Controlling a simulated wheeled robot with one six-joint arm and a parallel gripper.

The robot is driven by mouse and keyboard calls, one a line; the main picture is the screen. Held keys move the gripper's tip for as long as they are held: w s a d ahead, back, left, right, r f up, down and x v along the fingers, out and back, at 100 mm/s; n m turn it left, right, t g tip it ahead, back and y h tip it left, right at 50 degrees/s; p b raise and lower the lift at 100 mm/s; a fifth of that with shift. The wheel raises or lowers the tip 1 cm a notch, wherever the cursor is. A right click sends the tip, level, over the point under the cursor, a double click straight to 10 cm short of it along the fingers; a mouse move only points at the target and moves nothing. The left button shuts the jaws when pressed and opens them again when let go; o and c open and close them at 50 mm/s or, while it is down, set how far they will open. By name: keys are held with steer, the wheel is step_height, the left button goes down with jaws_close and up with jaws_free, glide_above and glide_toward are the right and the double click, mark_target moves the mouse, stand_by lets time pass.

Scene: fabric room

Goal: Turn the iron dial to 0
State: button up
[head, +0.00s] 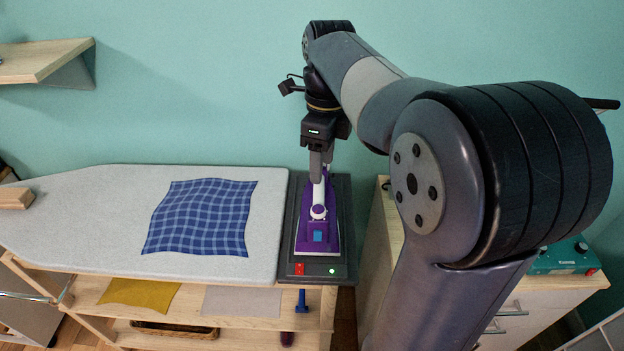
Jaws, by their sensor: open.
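The purple and white iron (312,232) lies on a dark rest (341,235) at the right end of the ironing board. A round white dial (318,212) shows on the iron, in front of the handle; its setting is too small to read. My gripper (319,172) points down over the far part of the iron, close to its handle, behind the dial in the picture. Its fingers are open, and they partly hide the handle. I cannot tell whether they touch it.
A blue checked cloth (200,217) lies on the grey ironing board (95,215). The rest has a red switch (299,268) and a green light (331,270) at its front. A teal box (562,258) stands on the right cabinet.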

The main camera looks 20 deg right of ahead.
mark_target(319, 209)
steer(key=f, duration=1)
steer(key=shift+s+a+f, duration=0.3)
steer(key=shift+s+f, duration=0.05)
steer(key=shift+s, duration=0.05)
steer(key=c, duration=1)
steer(key=shift+o, duration=0.2)
